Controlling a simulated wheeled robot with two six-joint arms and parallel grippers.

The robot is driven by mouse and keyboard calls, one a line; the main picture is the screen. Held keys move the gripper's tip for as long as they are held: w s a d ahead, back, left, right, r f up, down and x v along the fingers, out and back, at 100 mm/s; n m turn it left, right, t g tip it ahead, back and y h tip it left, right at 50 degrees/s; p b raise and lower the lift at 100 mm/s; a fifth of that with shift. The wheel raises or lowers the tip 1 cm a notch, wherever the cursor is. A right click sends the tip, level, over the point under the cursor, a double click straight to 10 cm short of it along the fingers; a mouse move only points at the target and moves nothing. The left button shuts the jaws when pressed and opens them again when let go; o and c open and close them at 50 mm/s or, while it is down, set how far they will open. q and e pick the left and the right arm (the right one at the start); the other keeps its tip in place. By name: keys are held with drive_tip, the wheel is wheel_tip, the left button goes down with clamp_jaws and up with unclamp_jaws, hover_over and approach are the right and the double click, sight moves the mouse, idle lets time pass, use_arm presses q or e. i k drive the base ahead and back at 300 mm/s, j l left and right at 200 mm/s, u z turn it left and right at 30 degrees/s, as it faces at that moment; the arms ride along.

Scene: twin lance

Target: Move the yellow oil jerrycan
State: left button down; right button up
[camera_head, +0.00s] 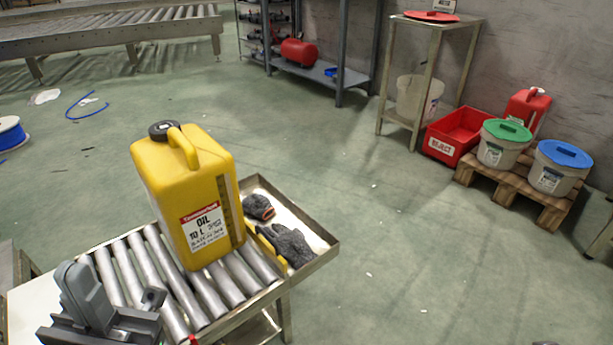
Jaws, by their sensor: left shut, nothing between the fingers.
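The yellow oil jerrycan (185,190) stands upright on the roller conveyor (205,315) at the left of the view. It has a black cap, a yellow top handle and a red and white label reading OIL 10 L. My left gripper (78,275) is grey and sits at the lower left. It is shut with nothing in it, and it is in front of and to the left of the jerrycan, apart from it in the picture. My right gripper does not show.
A metal tray (322,255) with dark gloves (287,243) adjoins the conveyor, just right of the jerrycan. A pallet (510,185) with green- and blue-lidded buckets, a red crate (455,135) and a red can stand at the right. The middle floor is mostly clear.

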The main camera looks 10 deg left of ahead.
sight(189, 180)
drive_tip(key=i+l+z, duration=0.35)
drive_tip(key=i+l, duration=0.3)
drive_tip(key=i+l+z, duration=0.35)
drive_tip(key=i+l, duration=0.2)
drive_tip(key=i, duration=0.2)
drive_tip(key=i+u, duration=0.7)
drive_tip(key=u, duration=0.25)
drive_tip(key=i+l+u, duration=0.2)
drive_tip(key=i+u, duration=0.5)
drive_tip(key=u, duration=0.25)
drive_tip(key=i+l+u, duration=0.2)
drive_tip(key=u, duration=0.25)
drive_tip(key=i+l+u, duration=0.2)
drive_tip(key=u, duration=0.3)
drive_tip(key=i+l+u, duration=0.15)
drive_tip(key=l+u, duration=0.15)
drive_tip(key=u, duration=0.15)
drive_tip(key=i+l+u, duration=0.15)
drive_tip(key=l+u, duration=0.2)
drive_tip(key=l, duration=0.2)
drive_tip(key=l+u, duration=0.35)
drive_tip(key=l, duration=0.15)
drive_tip(key=l+u, duration=0.3)
drive_tip(key=l, duration=0.3)
drive_tip(key=i+j, duration=0.1)
drive_tip(key=i, duration=0.4)
